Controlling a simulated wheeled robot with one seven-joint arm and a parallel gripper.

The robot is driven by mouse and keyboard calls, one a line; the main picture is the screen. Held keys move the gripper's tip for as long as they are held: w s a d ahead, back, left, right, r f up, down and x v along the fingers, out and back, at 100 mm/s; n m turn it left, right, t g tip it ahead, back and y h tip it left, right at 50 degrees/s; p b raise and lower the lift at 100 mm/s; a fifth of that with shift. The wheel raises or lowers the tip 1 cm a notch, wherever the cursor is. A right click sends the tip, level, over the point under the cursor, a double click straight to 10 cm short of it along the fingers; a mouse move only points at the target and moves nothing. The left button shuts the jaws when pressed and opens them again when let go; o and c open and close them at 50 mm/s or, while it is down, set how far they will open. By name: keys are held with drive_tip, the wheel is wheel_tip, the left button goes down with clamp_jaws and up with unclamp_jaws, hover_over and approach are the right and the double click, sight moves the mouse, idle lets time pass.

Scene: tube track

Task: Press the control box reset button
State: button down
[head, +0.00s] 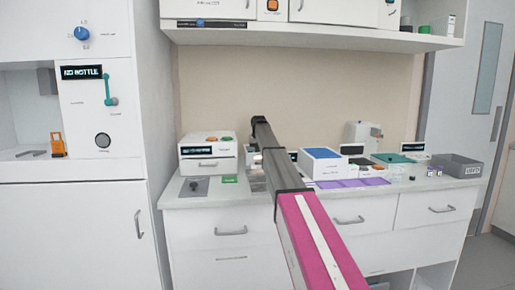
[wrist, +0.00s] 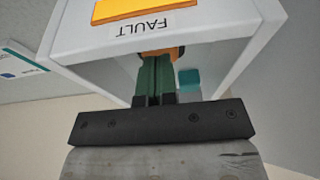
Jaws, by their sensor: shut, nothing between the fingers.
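In the wrist view, a white box (wrist: 215,32) fills the upper middle. It has an orange panel (wrist: 145,10) and an upside-down FAULT label (wrist: 133,27). My gripper (wrist: 160,58) has its dark green fingers shut together, with nothing between them. The fingertips overlap a small orange and dark part (wrist: 179,52) below the label. I cannot tell whether they touch it, or whether it is the reset button. A teal patch (wrist: 190,77) shows just right of the fingers. In the head view my arm hides the gripper, and I cannot make out this box for certain.
The counter (head: 190,200) holds a white device with a display (head: 208,152) left of my arm. A blue-topped box (head: 322,162), purple pads (head: 350,183) and a grey bin (head: 456,166) are on the right. A shelf (head: 310,37) hangs above. A tall white cabinet (head: 80,215) stands left.

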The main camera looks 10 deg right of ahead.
drive_tip(key=shift+f, duration=0.1)
drive_tip(key=shift+s+f, duration=0.15)
drive_tip(key=shift+f, duration=0.9)
wheel_tip(320, 180, up, 5)
drive_tip(key=shift+f, duration=0.15)
drive_tip(key=v, duration=1)
